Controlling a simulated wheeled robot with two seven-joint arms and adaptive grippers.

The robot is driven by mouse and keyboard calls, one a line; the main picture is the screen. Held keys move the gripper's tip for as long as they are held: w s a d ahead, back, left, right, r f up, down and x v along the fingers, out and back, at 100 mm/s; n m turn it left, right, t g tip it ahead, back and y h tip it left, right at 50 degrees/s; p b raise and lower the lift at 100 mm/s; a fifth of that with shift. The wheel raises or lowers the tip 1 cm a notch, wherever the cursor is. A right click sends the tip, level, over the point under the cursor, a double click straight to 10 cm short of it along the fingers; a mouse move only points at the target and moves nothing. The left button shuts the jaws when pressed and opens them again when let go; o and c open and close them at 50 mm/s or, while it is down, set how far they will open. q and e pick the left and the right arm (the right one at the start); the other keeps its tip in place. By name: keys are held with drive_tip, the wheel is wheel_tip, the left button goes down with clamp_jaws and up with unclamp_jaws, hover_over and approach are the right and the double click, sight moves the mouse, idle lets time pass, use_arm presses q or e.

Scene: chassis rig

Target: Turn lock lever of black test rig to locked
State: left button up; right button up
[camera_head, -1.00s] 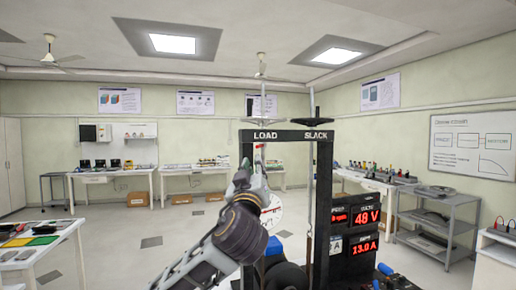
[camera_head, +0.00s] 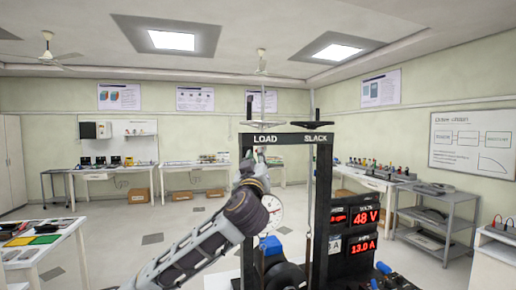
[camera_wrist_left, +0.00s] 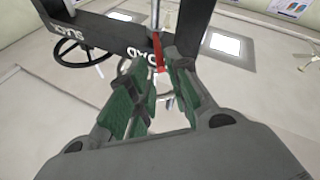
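The black test rig (camera_head: 322,190) stands ahead, its top beam marked LOAD and SLACK. A round white dial (camera_head: 271,213) hangs inside its frame, partly behind my left arm. My left gripper (camera_head: 254,160) is raised at the LOAD side, just below the beam. In the left wrist view, its green-padded fingers (camera_wrist_left: 157,64) are spread with a gap. A red lever (camera_wrist_left: 158,50), on a thin metal rod, shows in line with the gap at the fingertips. I cannot tell whether they touch it. The lever is not clear in the head view. My right gripper is not in view.
Handwheels (camera_head: 311,126) sit above the beam. A panel with red readouts (camera_head: 365,218) stands right of the frame post. A blue part (camera_head: 271,245) and dark round parts lie low inside the rig. Benches line the walls; the floor at left is open.

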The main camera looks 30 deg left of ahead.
use_arm(q)
drive_tip(key=shift+p+x, duration=1.15)
drive_tip(key=shift+x, duration=1.8)
clamp_jaws()
